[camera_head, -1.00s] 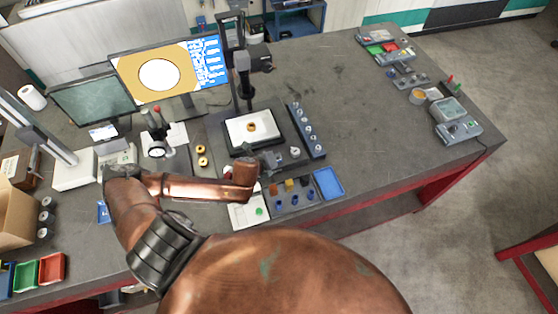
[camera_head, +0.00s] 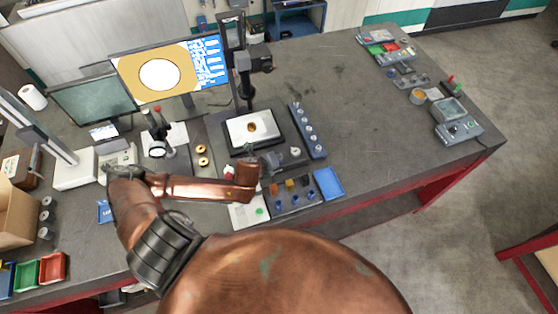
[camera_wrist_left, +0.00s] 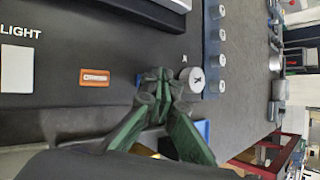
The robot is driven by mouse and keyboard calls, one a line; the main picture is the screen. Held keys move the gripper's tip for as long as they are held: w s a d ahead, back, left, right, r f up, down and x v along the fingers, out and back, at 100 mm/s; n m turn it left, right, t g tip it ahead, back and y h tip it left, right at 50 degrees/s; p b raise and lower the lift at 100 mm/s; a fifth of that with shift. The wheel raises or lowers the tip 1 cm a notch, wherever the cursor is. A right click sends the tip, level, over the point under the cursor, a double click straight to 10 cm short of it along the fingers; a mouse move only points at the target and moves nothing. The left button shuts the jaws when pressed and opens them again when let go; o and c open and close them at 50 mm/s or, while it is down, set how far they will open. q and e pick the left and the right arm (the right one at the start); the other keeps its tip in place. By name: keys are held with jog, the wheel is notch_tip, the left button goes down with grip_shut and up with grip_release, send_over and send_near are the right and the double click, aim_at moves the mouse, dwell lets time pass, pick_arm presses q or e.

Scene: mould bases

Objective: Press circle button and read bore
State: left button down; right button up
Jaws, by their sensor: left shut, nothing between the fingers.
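An orange rectangular button (camera_wrist_left: 94,77) with a small pale label lies on the dark base in the left wrist view; I cannot read the label surely. My left gripper (camera_wrist_left: 160,76) is shut and empty, its fingertips to the right of that button and beside a white round knob (camera_wrist_left: 192,78). In the head view my left gripper (camera_head: 270,161) is at the front of the white stage (camera_head: 268,135). A brass ring part (camera_head: 252,127) sits on the stage. The monitor (camera_head: 172,74) shows a white circle inside a tan ring and a blue readout panel, its figures too small to read. My right gripper is out of view.
A blue rack (camera_head: 307,132) with several pale pegs stands right of the stage. A grey tray (camera_head: 284,204) of small coloured parts and a blue tray (camera_head: 328,184) lie in front. Two brass rings (camera_head: 202,155) lie to the left. The table's right half is mostly clear.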

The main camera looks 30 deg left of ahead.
pick_arm(q)
jog(key=shift+f, duration=0.35)
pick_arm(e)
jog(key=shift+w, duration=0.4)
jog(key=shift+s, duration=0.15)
pick_arm(q)
jog(key=shift+r, duration=0.2)
jog(key=shift+r+p, duration=0.55)
jog(key=shift+p, duration=0.45)
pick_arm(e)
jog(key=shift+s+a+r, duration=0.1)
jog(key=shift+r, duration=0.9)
